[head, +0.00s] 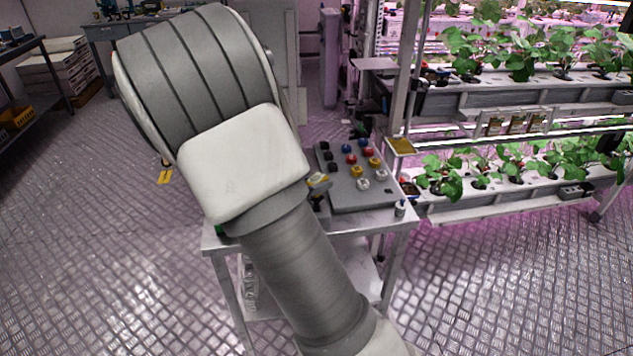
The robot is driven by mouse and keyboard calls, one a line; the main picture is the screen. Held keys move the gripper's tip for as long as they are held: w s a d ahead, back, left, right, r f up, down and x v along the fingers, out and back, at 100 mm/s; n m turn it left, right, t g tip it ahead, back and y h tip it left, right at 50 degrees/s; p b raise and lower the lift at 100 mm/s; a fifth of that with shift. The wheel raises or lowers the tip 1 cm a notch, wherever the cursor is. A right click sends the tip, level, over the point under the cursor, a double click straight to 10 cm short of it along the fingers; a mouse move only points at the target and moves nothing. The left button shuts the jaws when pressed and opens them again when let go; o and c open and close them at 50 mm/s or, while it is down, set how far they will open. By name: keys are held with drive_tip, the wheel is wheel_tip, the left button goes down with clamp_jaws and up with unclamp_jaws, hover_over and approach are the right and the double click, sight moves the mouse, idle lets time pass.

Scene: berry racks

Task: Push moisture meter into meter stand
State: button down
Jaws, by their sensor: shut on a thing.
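My own arm fills the middle of the head view and blocks the left part of a small metal table. My gripper is not visible; the arm hides it or it is out of frame. A small yellow-and-grey item (318,181) with a dark part below it shows at the arm's right edge, over the table. I cannot tell whether it is the moisture meter or the meter stand, or what holds it. No other piece can be made out as meter or stand.
The table (345,221) carries a grey board (348,196) with several coloured knobs. A small white-and-dark item (400,208) stands at its right corner. Plant racks (500,197) stand close on the right.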

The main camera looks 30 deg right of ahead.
drive_tip(key=shift+f, duration=0.25)
drive_tip(key=shift+f+b, duration=1.5)
drive_tip(key=shift+b, duration=0.1)
unclamp_jaws()
drive_tip(key=shift+r, duration=0.1)
drive_tip(key=shift+r+p, duration=2.45)
drive_tip(key=shift+r, duration=0.5)
